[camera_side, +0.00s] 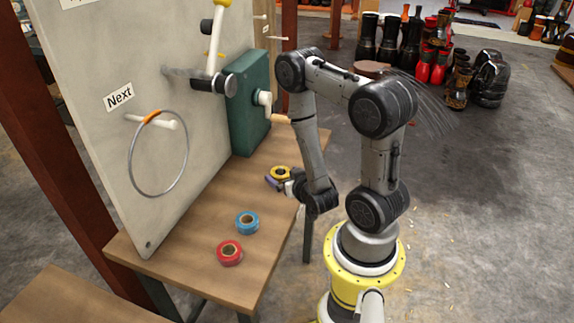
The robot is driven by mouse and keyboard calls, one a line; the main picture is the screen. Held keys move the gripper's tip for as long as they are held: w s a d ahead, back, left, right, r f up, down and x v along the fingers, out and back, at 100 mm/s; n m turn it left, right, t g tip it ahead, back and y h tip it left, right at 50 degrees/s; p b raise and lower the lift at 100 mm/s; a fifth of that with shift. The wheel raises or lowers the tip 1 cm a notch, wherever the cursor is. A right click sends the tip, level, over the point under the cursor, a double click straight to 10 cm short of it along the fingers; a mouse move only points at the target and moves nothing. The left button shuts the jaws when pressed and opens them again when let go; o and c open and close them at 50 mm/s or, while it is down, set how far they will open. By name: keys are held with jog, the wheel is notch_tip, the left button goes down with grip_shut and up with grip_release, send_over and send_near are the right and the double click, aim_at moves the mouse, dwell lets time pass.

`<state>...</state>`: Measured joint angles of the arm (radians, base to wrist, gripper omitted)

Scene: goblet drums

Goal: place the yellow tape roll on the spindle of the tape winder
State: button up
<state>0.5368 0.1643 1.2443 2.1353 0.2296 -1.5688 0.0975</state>
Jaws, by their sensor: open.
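The yellow tape roll (280,173) lies on the wooden table near its right edge, close to the board's green box. My gripper (276,184) is at the roll, low over the table. It is open, and its fingers are small and partly merged with the roll, so I cannot tell whether they touch it. The tape winder appears to be the green box (249,105) with a crank and wooden handle (281,119). A dark cylinder (214,84) sticks out at its left; I cannot tell for sure which part is the spindle.
A blue tape roll (247,223) and a red tape roll (229,253) lie on the table (190,275) in front. A metal ring (184,165) hangs from a peg on the upright board (95,75). Several drums (390,40) stand on the floor behind.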

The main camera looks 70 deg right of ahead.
jog(key=v, duration=0.3)
jog(key=shift+s+a+r, duration=0.2)
jog(key=shift+a, duration=0.1)
jog(key=w+a+r+n+y, duration=0.2)
jog(key=w+a+r+y, duration=0.1)
jog(key=a+r, duration=0.3)
jog(key=w+a+r+n+y, duration=0.2)
jog(key=w+a+r+y, duration=0.25)
jog(key=r, duration=0.35)
jog(key=s+a+r+n+g+y, duration=0.1)
jog(key=s+a+r+n+g, duration=0.1)
jog(key=s+a+r, duration=0.2)
jog(key=s+a+r+n+g+y, duration=0.1)
jog(key=s+a+r+n+g, duration=0.1)
jog(key=s, duration=0.8)
notch_tip(320, 180, up, 4)
jog(key=shift+s+a+f+n, duration=0.2)
jog(key=shift+a+n, duration=0.3)
jog(key=shift+a, duration=0.5)
